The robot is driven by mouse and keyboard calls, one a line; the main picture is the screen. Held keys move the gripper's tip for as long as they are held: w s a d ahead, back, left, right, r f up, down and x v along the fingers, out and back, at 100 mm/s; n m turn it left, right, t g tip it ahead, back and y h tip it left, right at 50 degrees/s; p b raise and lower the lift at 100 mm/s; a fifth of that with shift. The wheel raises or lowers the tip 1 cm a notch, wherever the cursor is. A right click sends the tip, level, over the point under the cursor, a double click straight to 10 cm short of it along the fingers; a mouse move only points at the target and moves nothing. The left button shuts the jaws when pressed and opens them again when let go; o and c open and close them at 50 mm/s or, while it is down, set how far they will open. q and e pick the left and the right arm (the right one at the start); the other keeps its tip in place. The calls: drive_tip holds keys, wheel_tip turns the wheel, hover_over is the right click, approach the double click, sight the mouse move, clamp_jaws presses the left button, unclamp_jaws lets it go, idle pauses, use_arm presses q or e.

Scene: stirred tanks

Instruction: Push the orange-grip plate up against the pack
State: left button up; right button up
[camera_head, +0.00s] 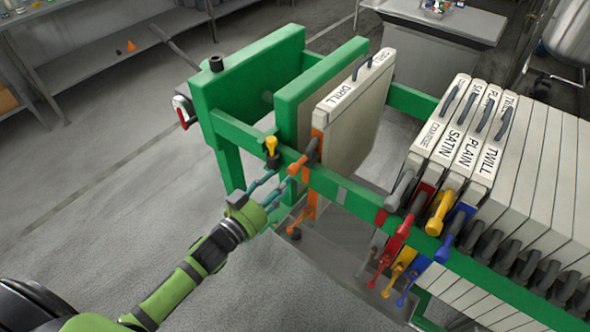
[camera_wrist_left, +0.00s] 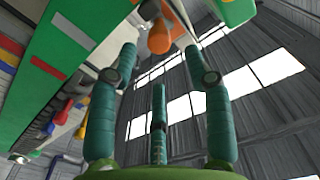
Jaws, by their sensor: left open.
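The orange-grip plate (camera_head: 348,122) is pale, has DRILL on its top edge and hangs upright in the green frame. Its orange grip (camera_head: 308,154) sticks out at the near rail. The pack (camera_head: 535,170) of pale plates, with labels such as SATIN, PLAIN and TWILL, stands to the right, with a clear gap between. My left gripper (camera_head: 280,185) is open and empty, just below and left of the orange grip. In the left wrist view the orange grip (camera_wrist_left: 160,40) shows beyond and between the teal fingertips; I cannot tell whether they touch. My right gripper is out of view.
A green plate (camera_head: 318,85) stands just left of the orange-grip plate. A yellow-topped knob (camera_head: 271,148) sits on the near rail (camera_head: 365,203) close to my fingers. Grey, red, yellow and blue grips project from the pack. The rail between plate and pack is clear.

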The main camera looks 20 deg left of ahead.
sight(290, 172)
use_arm(q)
drive_tip(key=p+x, duration=0.1)
drive_tip(key=x, duration=0.4)
drive_tip(key=shift+w+a, duration=0.1)
drive_tip(key=shift+w, duration=0.1)
drive_tip(key=shift+w+d+f, duration=0.15)
drive_tip(key=shift+w+d, duration=0.1)
drive_tip(key=shift+w, duration=0.15)
drive_tip(key=shift+c, duration=0.4)
clamp_jaws()
